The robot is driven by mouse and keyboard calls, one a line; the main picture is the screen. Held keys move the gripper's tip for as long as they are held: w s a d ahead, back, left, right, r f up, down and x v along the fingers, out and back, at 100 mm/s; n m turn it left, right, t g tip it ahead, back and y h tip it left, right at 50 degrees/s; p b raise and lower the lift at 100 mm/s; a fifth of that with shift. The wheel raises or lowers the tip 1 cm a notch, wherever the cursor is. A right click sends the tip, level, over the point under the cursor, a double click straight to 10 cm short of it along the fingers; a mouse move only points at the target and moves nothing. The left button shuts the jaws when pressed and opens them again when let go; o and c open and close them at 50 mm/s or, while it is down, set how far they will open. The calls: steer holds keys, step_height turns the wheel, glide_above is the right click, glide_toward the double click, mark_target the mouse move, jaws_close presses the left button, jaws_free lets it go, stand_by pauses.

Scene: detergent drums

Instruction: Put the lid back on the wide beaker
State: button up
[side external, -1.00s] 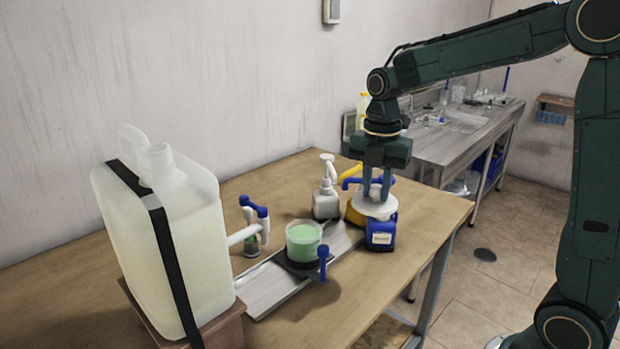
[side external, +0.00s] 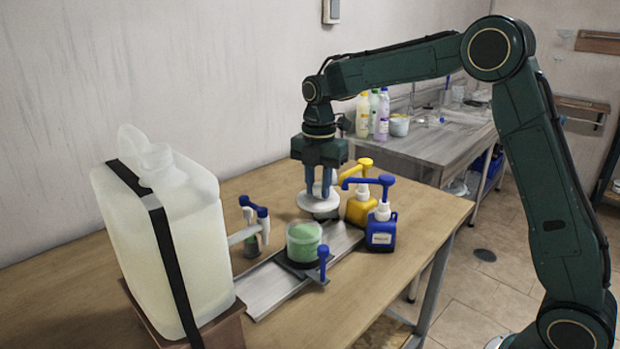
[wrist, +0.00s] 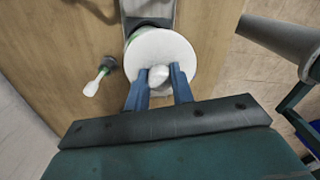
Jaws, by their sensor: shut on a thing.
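My gripper (side external: 320,192) is shut on the knob of a round white lid (side external: 318,203). In the wrist view, my gripper's blue fingers (wrist: 159,82) stand either side of the pale knob, with the lid (wrist: 160,48) flat below. The wide beaker (side external: 303,238) is clear, holds green contents and stands upright on a dark base. In the side view the lid is held up behind and slightly right of the beaker, apart from it. In the wrist view the lid hides most of what lies beneath; a green edge (wrist: 128,42) shows at its left.
A metal channel (side external: 275,288) runs under the beaker. A blue pump bottle (side external: 381,232) and a yellow one (side external: 361,208) stand at right. A blue-and-white tap (side external: 256,222) stands left of the beaker, near a large strapped canister (side external: 165,235). Wooden table (side external: 390,285) is clear in front.

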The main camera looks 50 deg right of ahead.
mark_target(303, 195)
steer(key=shift+w+a+f, duration=0.3)
steer(key=shift+w+a, duration=0.15)
steer(key=shift+w, duration=0.3)
steer(key=shift+w+a+f, duration=0.25)
steer(key=shift+w+a, duration=0.15)
steer(key=shift+w, duration=0.3)
steer(key=shift+f, duration=0.25)
steer(key=shift+f, duration=2.95)
steer(key=shift+f, duration=0.2)
steer(key=o, duration=1.5)
steer(key=shift+r, duration=0.2)
